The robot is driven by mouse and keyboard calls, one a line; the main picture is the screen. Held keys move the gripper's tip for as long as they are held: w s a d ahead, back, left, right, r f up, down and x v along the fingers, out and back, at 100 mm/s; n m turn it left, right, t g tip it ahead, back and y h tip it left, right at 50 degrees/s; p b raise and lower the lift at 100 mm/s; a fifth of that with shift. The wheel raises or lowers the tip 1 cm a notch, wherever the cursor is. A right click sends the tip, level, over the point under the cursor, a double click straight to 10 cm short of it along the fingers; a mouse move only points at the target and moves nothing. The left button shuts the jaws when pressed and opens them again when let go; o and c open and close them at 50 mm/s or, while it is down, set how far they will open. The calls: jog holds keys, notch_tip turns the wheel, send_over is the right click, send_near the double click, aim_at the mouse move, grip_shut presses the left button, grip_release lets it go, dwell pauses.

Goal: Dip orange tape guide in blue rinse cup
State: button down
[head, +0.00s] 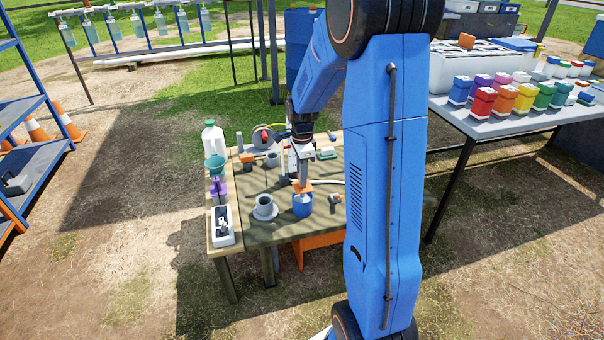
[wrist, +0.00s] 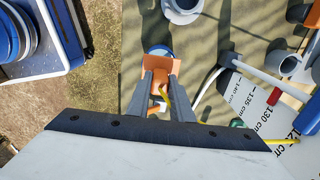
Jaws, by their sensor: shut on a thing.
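My gripper (head: 303,180) points down over the small work table and is shut on the orange tape guide (head: 297,187). In the wrist view my gripper (wrist: 160,85) has its two dark fingers on either side of the orange tape guide (wrist: 158,63). The blue rinse cup (head: 302,207) stands upright on the table directly under the guide. In the wrist view only the far rim of the blue cup (wrist: 158,49) shows past the guide. The guide is at or just above the cup's rim; I cannot tell whether its lower end is inside.
A grey cup on a saucer (head: 265,208) stands left of the blue cup. A white tray (head: 222,227) sits at the table's left edge. A white jug (head: 213,138) and a tape reel (head: 263,138) are behind. A printed scale (wrist: 252,105) lies right in the wrist view.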

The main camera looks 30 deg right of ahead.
jog(key=shift+f, duration=1.85)
jog(key=shift+f, duration=0.15)
dwell(1.9)
jog(key=shift+r, duration=4.8)
jog(key=shift+s, duration=0.1)
